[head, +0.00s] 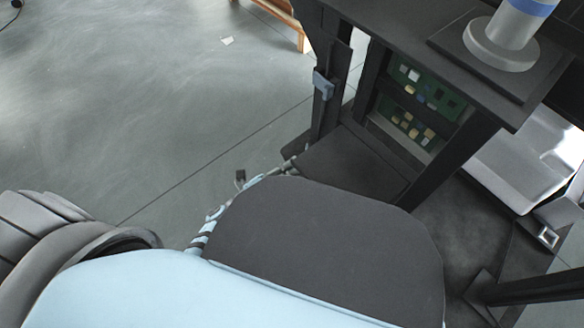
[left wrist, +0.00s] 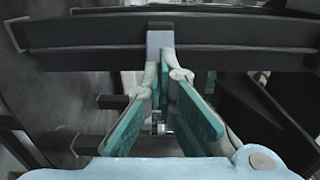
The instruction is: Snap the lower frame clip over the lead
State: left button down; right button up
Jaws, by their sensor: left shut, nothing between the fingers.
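A grey-blue clip (head: 322,84) sits on a dark upright post of the frame in the head view. In the left wrist view a grey clip (left wrist: 159,42) lies across a dark beam; I cannot tell whether it is the same clip. My left gripper (left wrist: 166,60) is shut and empty, its teal-padded fingers meeting at the near end of that clip; I cannot tell whether they touch it. In the head view my own arm hides most of this gripper. I cannot make out the lead in either view. My right gripper is not in view.
A dark frame post (head: 332,105) and tabletop (head: 420,45) stand close ahead. Green circuit boards (head: 420,105) sit inside the frame. A pale cylinder (head: 505,35) stands on top. A white tray (head: 525,155) is at the right. The grey floor (head: 120,100) at the left is mostly clear.

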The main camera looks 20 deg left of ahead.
pick_arm(q)
jog(key=v, duration=0.7)
dwell(0.3)
dwell(0.3)
